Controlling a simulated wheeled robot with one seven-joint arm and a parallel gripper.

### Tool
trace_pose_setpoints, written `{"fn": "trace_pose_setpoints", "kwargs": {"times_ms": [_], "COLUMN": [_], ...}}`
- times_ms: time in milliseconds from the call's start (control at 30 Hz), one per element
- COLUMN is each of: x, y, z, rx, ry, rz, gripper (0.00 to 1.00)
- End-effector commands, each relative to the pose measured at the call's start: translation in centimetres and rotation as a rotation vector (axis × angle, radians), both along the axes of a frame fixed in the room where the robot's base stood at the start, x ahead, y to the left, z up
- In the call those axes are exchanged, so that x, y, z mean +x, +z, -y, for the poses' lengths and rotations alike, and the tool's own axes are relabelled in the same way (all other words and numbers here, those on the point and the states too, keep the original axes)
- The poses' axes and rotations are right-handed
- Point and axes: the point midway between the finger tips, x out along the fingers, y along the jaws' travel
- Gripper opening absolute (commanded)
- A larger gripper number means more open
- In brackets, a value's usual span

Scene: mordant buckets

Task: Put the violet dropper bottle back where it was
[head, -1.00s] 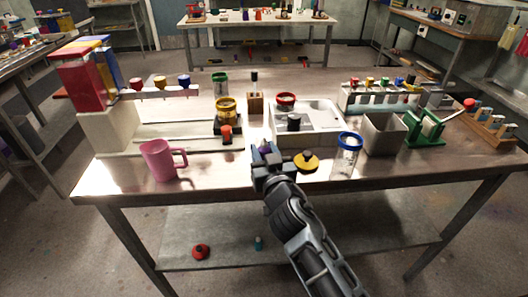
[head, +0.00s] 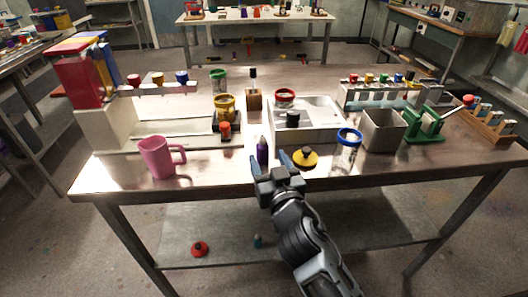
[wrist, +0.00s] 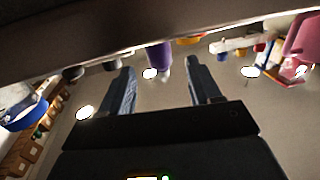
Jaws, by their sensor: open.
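The violet dropper bottle (head: 262,151) stands upright on the bench near its front edge, between the pink mug and the black-and-yellow round lid. My gripper (head: 270,160) is open and empty, at the front edge of the bench, on the near side of the bottle. In the wrist view the bottle (wrist: 159,57) shows beyond the two spread fingers (wrist: 160,75), in the gap between them.
The pink mug (head: 158,157) stands to the left. The yellow lid (head: 305,157) lies close right of the fingers, then a blue-rimmed jar (head: 347,151) and a grey bin (head: 382,131).

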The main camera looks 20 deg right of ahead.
Motion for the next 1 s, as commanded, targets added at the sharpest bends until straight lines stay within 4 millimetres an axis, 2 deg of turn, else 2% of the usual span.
{"fn": "trace_pose_setpoints", "kwargs": {"times_ms": [100,300,433,800,867,967,1000], "x": [-2.6,-5.4,-6.2,-7.0,-8.2,-11.4,-13.2], "y": [-0.3,-0.2,-0.1,-0.4,-1.1,-2.8,-3.6], "z": [-0.4,-0.8,-0.9,-1.0,-1.2,-1.6,-1.8], "rx": [0.002,0.002,0.001,0.002,0.007,0.016,0.022], "ry": [0.000,0.000,0.000,0.005,0.014,0.039,0.053], "rz": [-0.002,-0.001,0.000,-0.008,-0.021,-0.056,-0.074], "gripper": [0.63,0.63,0.63,0.63,0.63,0.63,0.63]}}
